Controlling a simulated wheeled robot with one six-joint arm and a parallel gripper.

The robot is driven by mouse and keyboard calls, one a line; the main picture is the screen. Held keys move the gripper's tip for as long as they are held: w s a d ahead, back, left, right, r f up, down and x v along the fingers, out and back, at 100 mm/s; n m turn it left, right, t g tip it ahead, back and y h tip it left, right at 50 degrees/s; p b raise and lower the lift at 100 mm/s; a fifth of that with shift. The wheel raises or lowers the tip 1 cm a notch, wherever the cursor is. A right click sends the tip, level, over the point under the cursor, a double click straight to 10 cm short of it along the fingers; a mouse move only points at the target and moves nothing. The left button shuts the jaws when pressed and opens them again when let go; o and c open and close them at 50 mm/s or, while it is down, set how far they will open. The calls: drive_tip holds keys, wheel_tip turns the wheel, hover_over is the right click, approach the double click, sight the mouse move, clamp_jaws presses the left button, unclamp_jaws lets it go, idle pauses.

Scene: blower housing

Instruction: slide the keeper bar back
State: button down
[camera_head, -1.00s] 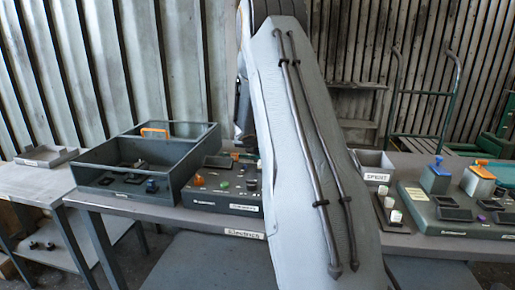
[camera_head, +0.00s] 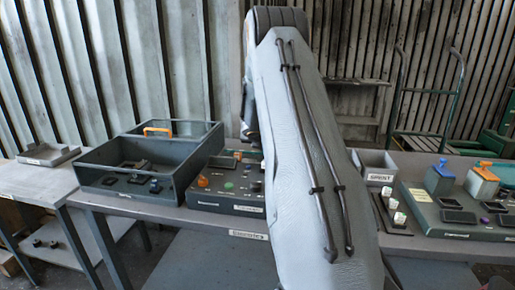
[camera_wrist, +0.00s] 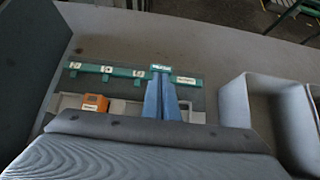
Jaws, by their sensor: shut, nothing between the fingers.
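In the wrist view, a teal bar (camera_wrist: 110,70) with several small white labels runs across the top of a grey panel (camera_wrist: 205,97); it looks like the keeper bar. My gripper (camera_wrist: 161,78) shows as two blue fingers close together, shut and empty. Their tips lie at or just in front of the bar, right of its middle; I cannot tell whether they touch it. An orange block (camera_wrist: 95,103) sits on the panel left of the fingers. My dark wrist body covers the lower part of the panel. In the head view my arm hides the gripper and this spot.
In the wrist view, an open grey bin (camera_wrist: 236,103) stands right of the panel and a dark wall (camera_wrist: 30,60) rises at left. In the head view, a glass-topped case (camera_head: 100,181), a control panel (camera_head: 223,208) and another panel (camera_head: 425,212) flank my arm on the bench.

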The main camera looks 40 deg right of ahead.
drive_tip(key=shift+d+r, duration=0.2)
drive_tip(key=shift+d, duration=0.05)
drive_tip(key=shift+a+f+b, duration=0.1)
drive_tip(key=shift+b, duration=0.3)
drive_tip(key=shift+s+a+f+b, duration=0.15)
drive_tip(key=shift+s+a+b, duration=0.15)
drive_tip(key=shift+b, duration=0.1)
drive_tip(key=s+a+b, duration=0.2)
drive_tip(key=a, duration=0.1)
drive_tip(key=shift+r, duration=0.2)
drive_tip(key=v, duration=0.9)
drive_tip(key=shift+s+r, duration=0.2)
drive_tip(key=shift+s, duration=0.05)
drive_tip(key=shift+a, duration=0.15)
